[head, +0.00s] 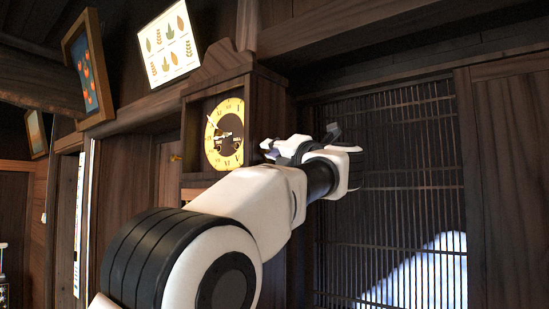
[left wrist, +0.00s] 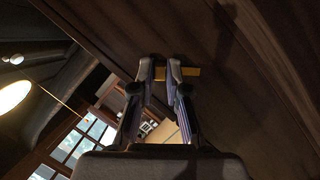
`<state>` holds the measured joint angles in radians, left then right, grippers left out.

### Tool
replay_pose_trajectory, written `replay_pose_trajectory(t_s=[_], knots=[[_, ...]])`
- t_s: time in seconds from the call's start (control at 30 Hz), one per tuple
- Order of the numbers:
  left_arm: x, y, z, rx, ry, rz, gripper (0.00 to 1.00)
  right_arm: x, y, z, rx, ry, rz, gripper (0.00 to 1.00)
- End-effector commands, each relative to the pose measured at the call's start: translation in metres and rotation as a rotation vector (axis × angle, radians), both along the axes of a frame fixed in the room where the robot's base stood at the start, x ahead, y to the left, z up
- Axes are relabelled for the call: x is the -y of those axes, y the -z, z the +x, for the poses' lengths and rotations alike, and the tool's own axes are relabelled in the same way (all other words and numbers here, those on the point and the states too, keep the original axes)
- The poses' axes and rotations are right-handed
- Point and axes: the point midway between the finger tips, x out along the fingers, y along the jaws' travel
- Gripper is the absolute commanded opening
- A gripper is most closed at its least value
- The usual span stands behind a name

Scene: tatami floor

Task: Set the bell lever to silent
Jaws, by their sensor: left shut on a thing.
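A wooden wall clock (head: 239,150) with a brass dial ring and black centre hangs in the middle of the head view. My left gripper (head: 268,149) is at the clock's right side, its fingers partly hidden by my wrist. In the left wrist view, the left gripper (left wrist: 160,72) is shut on a short flat brass lever (left wrist: 190,72) against dark wood. One end of the lever sticks out to the right of the fingers. The lever is hidden in the head view, and I cannot read its setting. My right gripper is not in view.
A slatted lattice panel (head: 395,190) stands right of the clock. A framed picture (head: 88,65) and a leaf poster (head: 168,43) hang at upper left. A small brass piece (head: 176,157) shows left of the clock. A lit lamp (left wrist: 14,95) shows in the left wrist view.

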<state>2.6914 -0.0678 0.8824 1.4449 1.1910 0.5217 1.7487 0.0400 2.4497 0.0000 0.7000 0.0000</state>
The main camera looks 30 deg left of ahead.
Motion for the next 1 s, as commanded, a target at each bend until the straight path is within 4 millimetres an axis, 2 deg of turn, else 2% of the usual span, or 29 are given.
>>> replay_pose_trajectory(t_s=[0.17,0.2,0.23,0.27,0.53,0.67,1.0], knots=[[-0.001,0.003,0.002,-0.007,-0.001,-0.007,0.0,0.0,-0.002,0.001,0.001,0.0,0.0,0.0],[-0.001,0.003,0.002,-0.007,-0.001,-0.007,0.25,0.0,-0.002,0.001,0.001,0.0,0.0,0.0],[-0.001,0.003,0.002,-0.007,-0.001,-0.007,0.36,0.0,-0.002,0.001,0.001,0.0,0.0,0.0],[-0.001,0.003,0.002,-0.007,-0.001,-0.007,0.4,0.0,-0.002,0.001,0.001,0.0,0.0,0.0],[0.0,0.002,0.001,-0.006,0.0,-0.005,0.4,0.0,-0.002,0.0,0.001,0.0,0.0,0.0],[0.01,0.004,-0.002,-0.007,0.001,-0.003,0.4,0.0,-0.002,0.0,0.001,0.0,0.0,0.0],[0.082,0.025,-0.032,-0.007,-0.001,-0.002,0.4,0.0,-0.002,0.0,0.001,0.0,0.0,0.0]])
